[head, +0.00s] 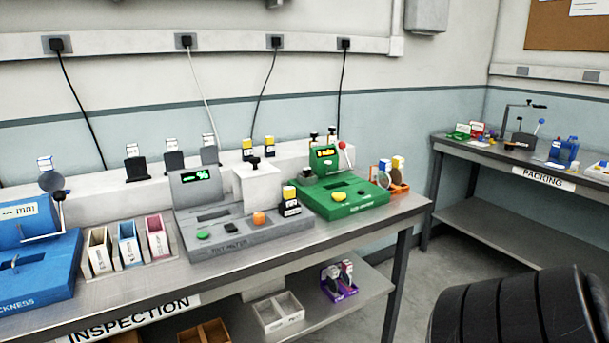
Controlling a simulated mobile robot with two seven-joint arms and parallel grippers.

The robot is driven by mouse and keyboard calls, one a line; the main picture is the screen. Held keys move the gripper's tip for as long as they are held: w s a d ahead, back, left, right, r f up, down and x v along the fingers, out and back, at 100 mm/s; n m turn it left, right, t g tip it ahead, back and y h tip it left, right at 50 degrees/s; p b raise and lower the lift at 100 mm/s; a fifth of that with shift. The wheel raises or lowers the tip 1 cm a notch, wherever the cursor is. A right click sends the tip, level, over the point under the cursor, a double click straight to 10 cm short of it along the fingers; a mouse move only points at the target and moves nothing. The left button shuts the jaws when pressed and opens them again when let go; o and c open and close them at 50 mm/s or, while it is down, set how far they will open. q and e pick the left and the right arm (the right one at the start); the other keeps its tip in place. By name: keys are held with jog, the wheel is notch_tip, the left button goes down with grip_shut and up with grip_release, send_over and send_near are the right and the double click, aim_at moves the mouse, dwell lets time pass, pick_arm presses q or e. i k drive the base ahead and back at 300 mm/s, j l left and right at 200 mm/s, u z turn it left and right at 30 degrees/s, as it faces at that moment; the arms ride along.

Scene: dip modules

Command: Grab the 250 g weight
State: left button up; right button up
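I cannot pick out the 250 g weight for sure, as the labels are too small to read. Two small dark-topped pieces (332,135) stand behind the green machine and may be weights. Another yellow-and-black piece (289,200) stands at the right end of the grey tester. Neither of my grippers is in view.
The inspection bench (140,291) holds a blue machine (40,262), three narrow bins (128,242), the grey tester (240,236), a green machine (340,198) and an orange rack (397,185). A packing bench (465,152) stands at the right. Floor shows between the benches.

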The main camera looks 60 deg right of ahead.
aim_at(306, 170)
jog(key=k+l, duration=0.1)
jog(key=l, duration=0.35)
jog(key=l+u, duration=0.1)
jog(key=l, duration=0.35)
jog(key=k+l, duration=0.15)
jog(key=l, duration=0.3)
jog(key=k+l, duration=0.1)
jog(key=l, duration=0.35)
jog(key=k+l+u, duration=0.1)
jog(key=l, duration=0.35)
jog(key=k+l, duration=0.1)
jog(key=l, duration=0.35)
